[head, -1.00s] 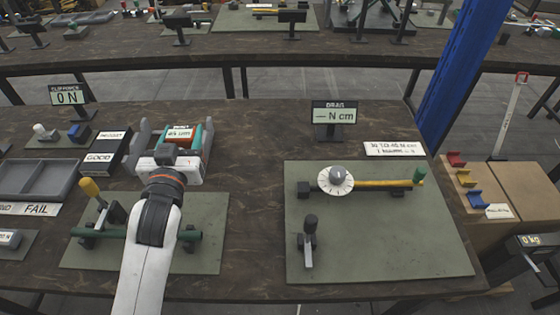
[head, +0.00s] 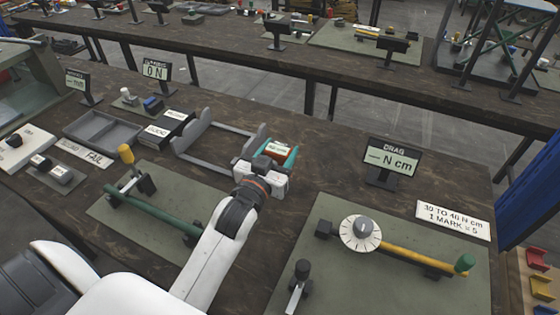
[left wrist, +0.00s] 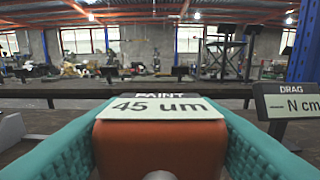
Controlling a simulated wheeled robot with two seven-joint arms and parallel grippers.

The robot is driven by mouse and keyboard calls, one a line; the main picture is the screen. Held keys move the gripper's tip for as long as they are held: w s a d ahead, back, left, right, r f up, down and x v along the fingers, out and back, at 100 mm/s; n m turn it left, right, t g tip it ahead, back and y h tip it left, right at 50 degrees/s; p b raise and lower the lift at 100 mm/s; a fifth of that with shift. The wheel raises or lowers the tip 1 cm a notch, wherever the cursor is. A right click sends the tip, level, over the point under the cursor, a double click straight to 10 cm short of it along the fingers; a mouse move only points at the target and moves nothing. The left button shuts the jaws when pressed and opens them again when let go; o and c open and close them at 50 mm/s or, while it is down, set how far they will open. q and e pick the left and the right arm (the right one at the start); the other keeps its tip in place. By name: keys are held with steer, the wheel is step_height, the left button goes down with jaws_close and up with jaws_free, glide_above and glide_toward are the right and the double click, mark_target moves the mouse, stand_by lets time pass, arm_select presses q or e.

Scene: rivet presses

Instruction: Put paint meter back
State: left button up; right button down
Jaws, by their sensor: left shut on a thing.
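The paint meter (head: 278,151) is a small orange block with a pale display. In the left wrist view the meter (left wrist: 160,145) reads "45 um" under the label "PAINT". My left gripper (head: 276,156) is shut on it, with teal finger pads pressed along both its sides. A grey cradle with two upright end brackets (head: 199,127) stands empty on the table, just left of the held meter. I cannot tell the exact height of the meter above the table. My right gripper is not in view.
The drag display (head: 391,158) stands right of the meter. A green mat (head: 335,290) with a dial and yellow rod lies at right front. Another mat (head: 125,215) holds a green rod. A FAIL tray (head: 105,133) and a black GOOD box (head: 170,127) are left of the cradle.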

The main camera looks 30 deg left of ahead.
arm_select(q)
steer(key=shift+f, duration=1.2)
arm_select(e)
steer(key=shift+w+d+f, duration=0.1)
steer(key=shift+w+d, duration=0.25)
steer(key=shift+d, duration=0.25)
arm_select(q)
steer(key=shift+f, duration=0.1)
steer(key=o, duration=1.1)
steer(key=shift+o, duration=0.2)
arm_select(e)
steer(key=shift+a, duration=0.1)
arm_select(q)
steer(key=shift+s, duration=0.15)
steer(key=s+b, duration=0.1)
steer(key=s, duration=1)
steer(key=shift+s+d+b, duration=0.3)
steer(key=shift+s+b, duration=0.05)
steer(key=shift+b, duration=0.05)
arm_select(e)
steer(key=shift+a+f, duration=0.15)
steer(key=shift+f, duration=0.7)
